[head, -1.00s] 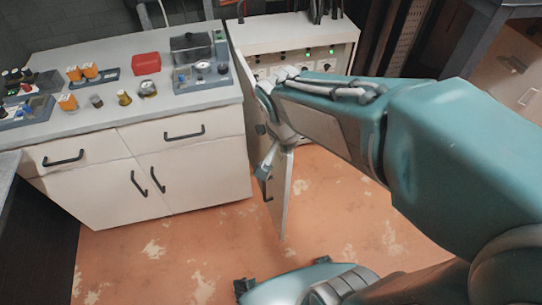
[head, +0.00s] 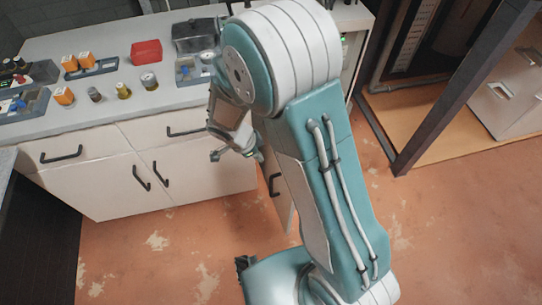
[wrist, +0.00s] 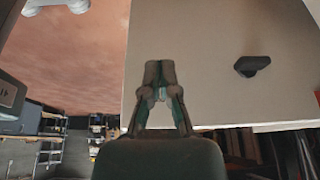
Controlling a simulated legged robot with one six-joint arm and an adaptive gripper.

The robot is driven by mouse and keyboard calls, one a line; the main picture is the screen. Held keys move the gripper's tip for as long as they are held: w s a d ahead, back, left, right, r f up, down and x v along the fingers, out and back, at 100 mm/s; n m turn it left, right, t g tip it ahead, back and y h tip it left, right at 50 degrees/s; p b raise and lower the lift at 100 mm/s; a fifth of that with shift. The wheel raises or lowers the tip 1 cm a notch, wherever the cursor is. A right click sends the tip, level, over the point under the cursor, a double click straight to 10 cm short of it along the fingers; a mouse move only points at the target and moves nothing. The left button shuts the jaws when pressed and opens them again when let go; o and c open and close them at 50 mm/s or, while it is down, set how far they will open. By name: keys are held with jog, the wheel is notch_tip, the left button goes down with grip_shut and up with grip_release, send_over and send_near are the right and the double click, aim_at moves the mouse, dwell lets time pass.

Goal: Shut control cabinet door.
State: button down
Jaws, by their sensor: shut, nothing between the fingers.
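The control cabinet door (head: 284,208) stands swung out from the cabinet, seen nearly edge-on in the head view, with a black handle on its left face. My arm hides its upper part. In the wrist view a pale panel (wrist: 215,35) with a black handle (wrist: 252,66) fills the right side and looks like this door. My gripper (wrist: 160,75) is shut and empty in front of the panel near its left edge; contact cannot be told. In the head view my gripper (head: 237,152) is left of the door. The control cabinet (head: 351,50) is mostly hidden behind my arm; a green light shows.
A white counter (head: 95,125) with drawers and doors stands to the left, carrying a red box (head: 146,51), orange-and-white items and trays. A dark metal frame post (head: 440,105) stands to the right. Worn orange floor (head: 150,265) is open in front.

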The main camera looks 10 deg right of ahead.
jog(key=d+f, duration=0.7)
jog(key=f, duration=0.1)
jog(key=shift+w+d+f, duration=0.15)
jog(key=shift+w+d, duration=0.1)
jog(key=shift+d, duration=0.1)
